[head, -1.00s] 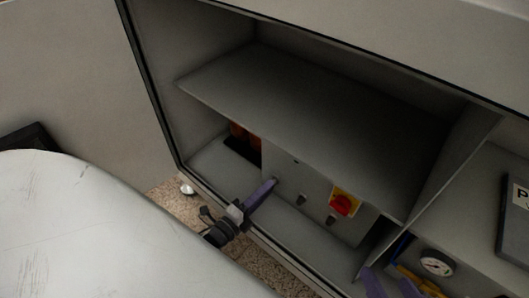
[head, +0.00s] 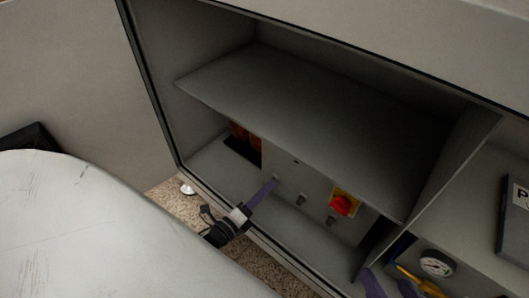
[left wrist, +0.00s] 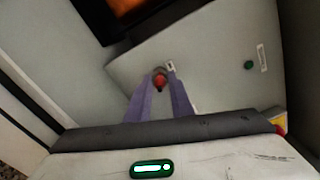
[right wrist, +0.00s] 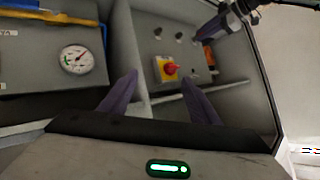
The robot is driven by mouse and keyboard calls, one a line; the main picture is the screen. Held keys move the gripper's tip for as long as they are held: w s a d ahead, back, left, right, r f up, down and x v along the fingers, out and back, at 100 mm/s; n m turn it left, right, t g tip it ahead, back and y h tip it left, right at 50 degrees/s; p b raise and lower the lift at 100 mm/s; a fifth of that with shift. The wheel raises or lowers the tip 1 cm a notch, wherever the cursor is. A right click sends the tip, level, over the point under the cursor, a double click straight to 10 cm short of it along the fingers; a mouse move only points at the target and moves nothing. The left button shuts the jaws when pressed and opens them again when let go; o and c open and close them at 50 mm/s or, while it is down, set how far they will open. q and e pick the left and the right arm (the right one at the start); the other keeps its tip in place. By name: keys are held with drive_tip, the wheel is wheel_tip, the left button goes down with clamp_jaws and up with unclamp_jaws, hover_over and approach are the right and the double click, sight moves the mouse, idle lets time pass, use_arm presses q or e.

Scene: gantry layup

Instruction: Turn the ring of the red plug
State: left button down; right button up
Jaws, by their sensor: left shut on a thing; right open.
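The red plug (left wrist: 160,81) shows in the left wrist view, sticking out from the grey panel. My left gripper (left wrist: 160,76) is shut on it, with one purple finger on each side. In the head view, my left gripper (head: 271,184) reaches the lower left of the panel, and its fingers hide the plug. The turning ring cannot be told apart from the plug body. My right gripper (right wrist: 160,82) is open and empty in the right wrist view. Its purple fingers (head: 388,284) also show at the bottom of the head view.
The grey panel (head: 312,183) stands under a shelf (head: 310,110). It carries a red knob on a yellow plate (head: 344,203) and small dark sockets. A divider (head: 450,165) separates it from a bay with a round gauge (head: 437,263) and a yellow-handled item. A green dot (left wrist: 248,65) is on the panel.

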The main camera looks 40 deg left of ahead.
use_arm(q)
drive_tip(key=c, duration=1.5)
unclamp_jaws()
drive_tip(key=shift+c, duration=0.2)
use_arm(e)
drive_tip(key=shift+r, duration=0.1)
use_arm(q)
drive_tip(key=shift+s, duration=0.55)
drive_tip(key=s+p, duration=0.2)
drive_tip(key=s, duration=0.7)
drive_tip(key=shift+s+a, duration=0.15)
drive_tip(key=shift+a, duration=0.25)
use_arm(e)
drive_tip(key=shift+d+f+h, duration=0.25)
drive_tip(key=shift+d+f, duration=0.05)
drive_tip(key=shift+f, duration=0.25)
drive_tip(key=shift+d+f+h, duration=0.25)
drive_tip(key=shift+f, duration=0.25)
drive_tip(key=shift+r, duration=0.1)
